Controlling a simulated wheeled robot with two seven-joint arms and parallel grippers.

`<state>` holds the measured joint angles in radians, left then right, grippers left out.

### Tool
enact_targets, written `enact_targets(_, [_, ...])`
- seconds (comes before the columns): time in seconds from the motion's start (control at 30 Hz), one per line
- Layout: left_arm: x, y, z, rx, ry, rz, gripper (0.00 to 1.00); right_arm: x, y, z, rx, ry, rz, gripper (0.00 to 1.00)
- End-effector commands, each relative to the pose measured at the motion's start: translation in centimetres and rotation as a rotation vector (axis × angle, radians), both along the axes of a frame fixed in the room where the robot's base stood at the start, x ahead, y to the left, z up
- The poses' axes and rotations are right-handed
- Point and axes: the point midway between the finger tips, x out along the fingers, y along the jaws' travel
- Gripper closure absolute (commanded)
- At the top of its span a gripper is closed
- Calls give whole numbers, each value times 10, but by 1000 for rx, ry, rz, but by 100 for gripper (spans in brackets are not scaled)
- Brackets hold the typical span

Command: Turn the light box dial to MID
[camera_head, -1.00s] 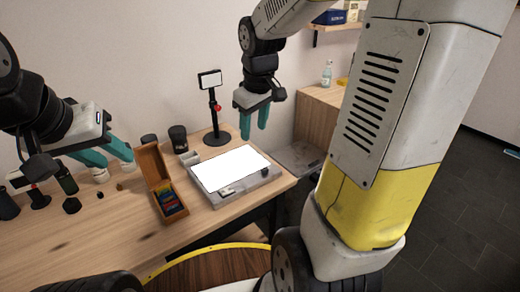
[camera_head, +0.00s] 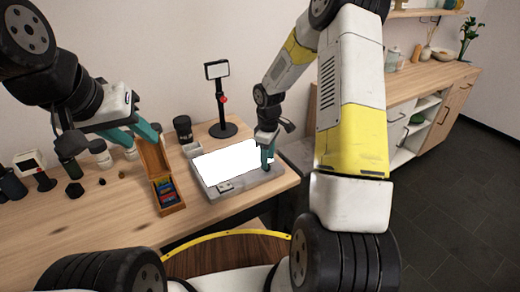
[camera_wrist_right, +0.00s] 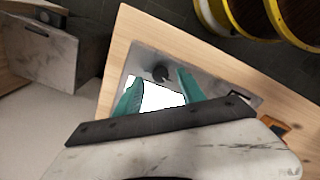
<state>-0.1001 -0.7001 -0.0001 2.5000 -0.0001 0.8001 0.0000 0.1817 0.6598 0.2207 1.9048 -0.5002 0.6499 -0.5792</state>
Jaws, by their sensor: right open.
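The light box (camera_head: 210,186) is a grey, low box with a glowing white panel, near the table's front right edge. Its dark round dial (camera_wrist_right: 160,73) shows in the right wrist view on the box's grey rim. My right gripper (camera_head: 267,160) points down over the right end of the box, and its teal fingers largely hide the dial in the head view. In the right wrist view its open fingers (camera_wrist_right: 158,80) lie either side of the dial; I cannot tell whether they touch it.
The open wooden box (camera_head: 170,208) with colourful contents stands left of the light box. A phone stand (camera_head: 222,129) and a black cup (camera_head: 183,128) stand behind it. Several bottles and small items lie at left. A shelf cabinet (camera_head: 425,115) stands at right.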

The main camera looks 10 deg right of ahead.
Motion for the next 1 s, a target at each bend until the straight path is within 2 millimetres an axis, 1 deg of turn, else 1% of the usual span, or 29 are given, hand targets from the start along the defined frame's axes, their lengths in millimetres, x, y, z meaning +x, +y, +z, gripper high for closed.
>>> enact_targets(0.03, [0,0,0,0,0,0,64,-1,1,-8,0,4,1,53])
enact_targets(0.1, [0,0,0,0,0,0,64,0,1,-16,0,2,0,53])
enact_targets(0.2, [0,0,0,0,0,0,64,0,0,-23,0,1,-1,53])
enact_targets(0.5, [0,0,0,0,0,0,64,0,0,-26,-1,-1,-1,53])
enact_targets(0.57, [0,0,0,0,0,0,64,0,0,-25,-1,-1,-2,63])
enact_targets(0.6, [0,0,0,0,0,0,64,0,0,-25,-1,-1,-2,71])
enact_targets(0.73, [0,0,0,0,0,0,64,0,0,-25,-1,-1,-2,96])
enact_targets(0.77, [0,0,0,0,0,0,64,0,0,-25,-1,-1,-2,100])
enact_targets(1.0, [0,0,0,0,0,0,64,0,0,-25,-1,-1,-10,100])
